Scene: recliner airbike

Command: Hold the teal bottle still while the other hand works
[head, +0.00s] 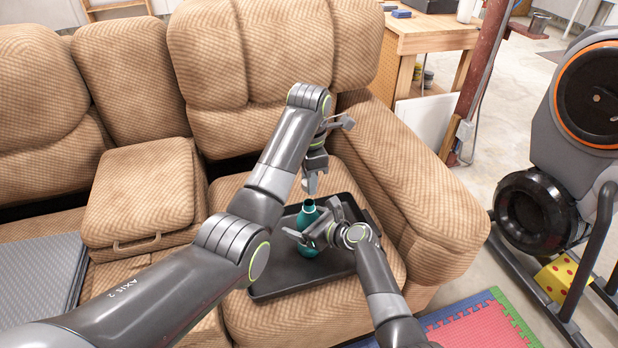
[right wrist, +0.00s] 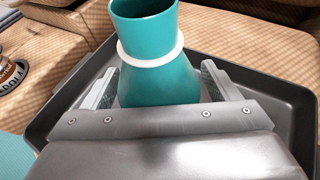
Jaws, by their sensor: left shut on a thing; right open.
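The teal bottle (head: 306,247) stands upright in a dark tray (head: 275,291) on the sofa seat; its white neck ring and uncapped mouth show in the right wrist view (right wrist: 147,45). My right gripper (head: 313,219) is open, with one finger on each side of the bottle; a narrow gap shows beside it. My left gripper (head: 310,188) is above the bottle's mouth, apart from it. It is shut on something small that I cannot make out. My right gripper hides part of the bottle in the head view.
The sofa armrest (head: 430,205) rises right of the tray. A grey ribbed panel (head: 38,278) lies at left. An exercise bike (head: 540,210) stands at right, past a coloured foam mat (head: 485,325). A partly visible labelled container (right wrist: 12,75) is at the right wrist view's left edge.

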